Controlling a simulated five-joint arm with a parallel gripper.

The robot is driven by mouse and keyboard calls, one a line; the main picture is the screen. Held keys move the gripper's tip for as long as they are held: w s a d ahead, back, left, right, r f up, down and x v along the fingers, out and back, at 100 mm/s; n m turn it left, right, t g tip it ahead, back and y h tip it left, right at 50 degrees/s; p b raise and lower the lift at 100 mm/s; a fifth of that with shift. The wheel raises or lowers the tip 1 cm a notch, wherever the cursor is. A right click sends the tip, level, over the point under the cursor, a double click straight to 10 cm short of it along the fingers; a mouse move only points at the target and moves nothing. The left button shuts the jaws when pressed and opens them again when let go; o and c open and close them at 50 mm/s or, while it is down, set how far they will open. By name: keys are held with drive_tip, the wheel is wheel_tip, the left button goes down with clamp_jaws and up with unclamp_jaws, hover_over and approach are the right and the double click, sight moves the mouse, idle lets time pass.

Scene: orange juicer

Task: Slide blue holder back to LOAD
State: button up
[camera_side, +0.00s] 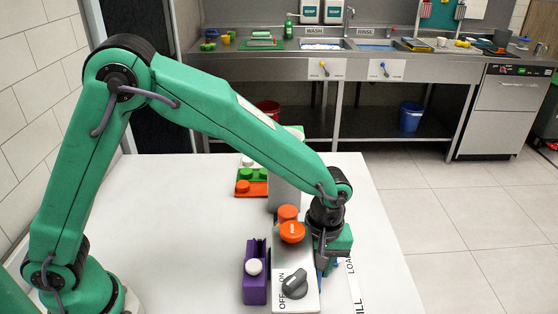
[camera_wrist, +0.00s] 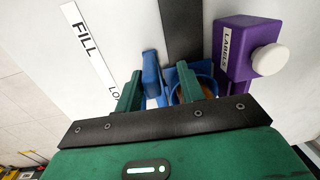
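The blue holder (camera_wrist: 152,72) shows between and behind my gripper's green fingers in the wrist view. An upright blue tab of it stands between the two fingers, with a gap visible on the right side. A rounded blue part with something brownish inside lies partly hidden behind the right finger. My gripper (camera_wrist: 161,86) is open around the tab. In the side view my gripper (camera_side: 328,258) is low beside the grey juicer (camera_side: 297,262), and only bits of blue show near it. The LOAD label (camera_side: 351,266) and FILL label (camera_side: 359,302) lie to its right.
A purple LABELS box (camera_side: 256,284) with a white knob stands left of the juicer; it also shows in the wrist view (camera_wrist: 236,50). The juicer carries orange knobs (camera_side: 291,232) and a dark OFF/ON dial (camera_side: 294,284). Green and orange pieces (camera_side: 251,181) lie farther back.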

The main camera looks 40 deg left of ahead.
drive_tip(key=shift+t+h, duration=0.3)
drive_tip(key=shift+t, duration=0.1)
drive_tip(key=r, duration=0.4)
drive_tip(key=w+r, duration=0.1)
drive_tip(key=r, duration=0.1)
drive_tip(key=shift+d+r, duration=0.3)
drive_tip(key=shift+g, duration=0.5)
drive_tip(key=f, duration=0.4)
drive_tip(key=s+f, duration=0.1)
drive_tip(key=f, duration=0.1)
drive_tip(key=shift+a, duration=0.25)
wheel_tip(320, 180, up, 9)
drive_tip(key=shift+f, duration=0.2)
drive_tip(key=shift+a, duration=0.1)
